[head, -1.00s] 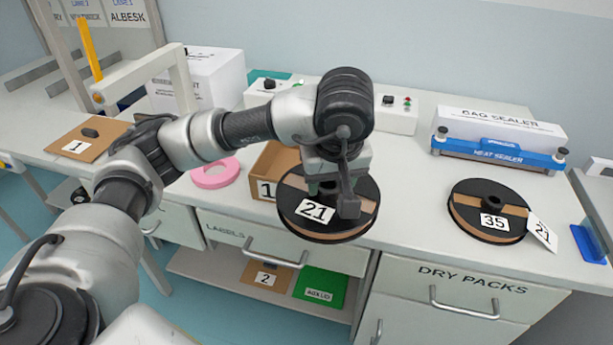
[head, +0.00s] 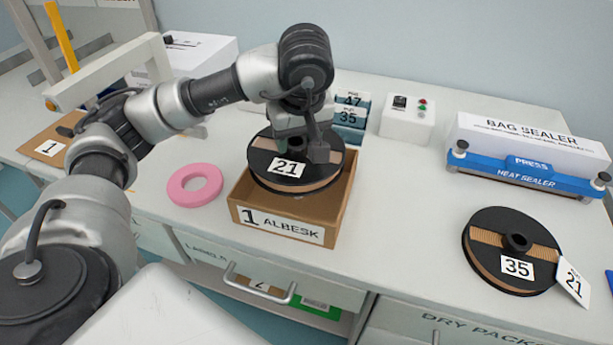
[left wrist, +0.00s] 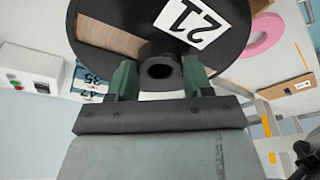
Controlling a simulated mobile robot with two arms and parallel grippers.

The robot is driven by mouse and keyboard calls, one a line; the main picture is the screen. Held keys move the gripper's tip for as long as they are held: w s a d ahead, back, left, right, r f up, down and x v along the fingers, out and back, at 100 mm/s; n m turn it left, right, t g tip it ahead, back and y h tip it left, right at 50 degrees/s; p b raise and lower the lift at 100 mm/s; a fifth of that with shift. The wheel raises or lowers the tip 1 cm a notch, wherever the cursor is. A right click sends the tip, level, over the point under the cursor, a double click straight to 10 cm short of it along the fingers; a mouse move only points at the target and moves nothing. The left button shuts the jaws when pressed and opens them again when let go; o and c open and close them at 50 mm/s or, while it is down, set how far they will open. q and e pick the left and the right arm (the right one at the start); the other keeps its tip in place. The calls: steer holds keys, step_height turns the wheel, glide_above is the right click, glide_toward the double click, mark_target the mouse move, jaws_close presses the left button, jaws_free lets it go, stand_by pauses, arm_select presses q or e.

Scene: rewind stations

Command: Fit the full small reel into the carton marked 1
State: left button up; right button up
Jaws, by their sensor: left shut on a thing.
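A black reel tagged 21 (head: 316,178) with brown tape wound on it is held by my left gripper (head: 302,138), which is shut on its hub. In the left wrist view the fingers (left wrist: 158,80) are on either side of the reel's dark hub (left wrist: 160,68). The reel is at the open top of the carton marked 1 ALBESK (head: 275,226), over its opening. The reel hides most of the carton's inside, and I cannot tell how deep it sits. A second black reel tagged 35 (head: 487,236) lies on the counter at right. My right gripper is not in view.
A pink ring (head: 184,190) lies left of the carton. A brown lid marked 1 (head: 38,143) is at far left. Blue packs (head: 349,116) and a button box (head: 407,120) stand behind. The bag sealer (head: 520,172) is at back right. The counter between carton and second reel is clear.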

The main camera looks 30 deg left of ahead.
mark_target(297, 158)
arm_select(q)
steer(key=x, duration=0.2)
steer(key=shift+w+d+f, duration=0.15)
steer(key=shift+f, duration=0.2)
steer(key=shift+s+f, duration=0.2)
steer(key=shift+f, duration=0.4)
steer(key=shift+s+f, duration=0.2)
steer(key=shift+f, duration=0.7)
steer(key=shift+w+f, duration=0.1)
steer(key=shift+f, duration=2)
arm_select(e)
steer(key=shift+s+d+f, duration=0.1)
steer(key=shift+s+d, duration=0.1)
